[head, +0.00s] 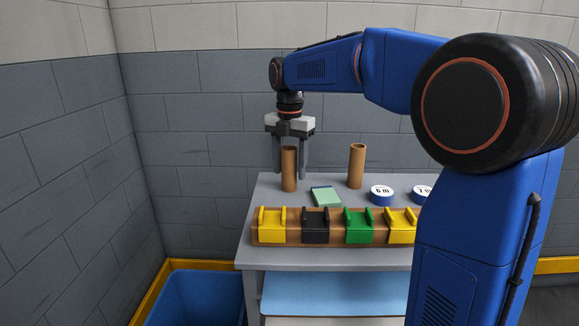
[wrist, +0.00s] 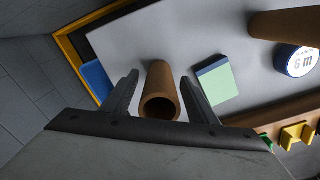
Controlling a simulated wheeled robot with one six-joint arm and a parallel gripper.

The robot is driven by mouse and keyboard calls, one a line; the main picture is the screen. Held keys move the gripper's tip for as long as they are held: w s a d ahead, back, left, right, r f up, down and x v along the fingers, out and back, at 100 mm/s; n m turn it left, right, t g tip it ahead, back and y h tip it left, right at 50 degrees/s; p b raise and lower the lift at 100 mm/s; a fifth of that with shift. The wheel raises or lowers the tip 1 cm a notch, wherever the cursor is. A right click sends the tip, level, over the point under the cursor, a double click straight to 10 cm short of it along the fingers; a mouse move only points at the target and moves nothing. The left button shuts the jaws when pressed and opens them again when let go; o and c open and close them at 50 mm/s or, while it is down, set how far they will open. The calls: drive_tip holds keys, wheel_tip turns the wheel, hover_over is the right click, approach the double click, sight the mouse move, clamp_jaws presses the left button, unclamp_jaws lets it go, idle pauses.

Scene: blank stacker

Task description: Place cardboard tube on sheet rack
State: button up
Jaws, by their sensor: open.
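Two brown cardboard tubes stand upright on the grey table (head: 270,195): a left tube (head: 289,172) and a right tube (head: 356,166). My gripper (head: 291,168) points down over the left tube with its fingers open, one on either side of the tube's upper part. In the wrist view the left tube (wrist: 160,92) shows its hollow end between the fingers, with a gap on each side. The right tube (wrist: 285,24) is partly cut off there. Below the tabletop is a shelf with a light blue surface (head: 335,292); I cannot tell whether this is the sheet rack.
A green and blue pad (head: 326,197) lies right of the left tube. Round tape rolls marked 6 m (head: 382,195) and 7 m (head: 423,192) lie further right. A brown bar with yellow, black and green clips (head: 315,228) runs along the front edge. A blue bin (head: 198,298) stands at lower left.

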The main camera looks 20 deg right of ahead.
drive_tip(key=shift+r, duration=0.15)
wheel_tip(320, 180, up, 12)
idle(0.5)
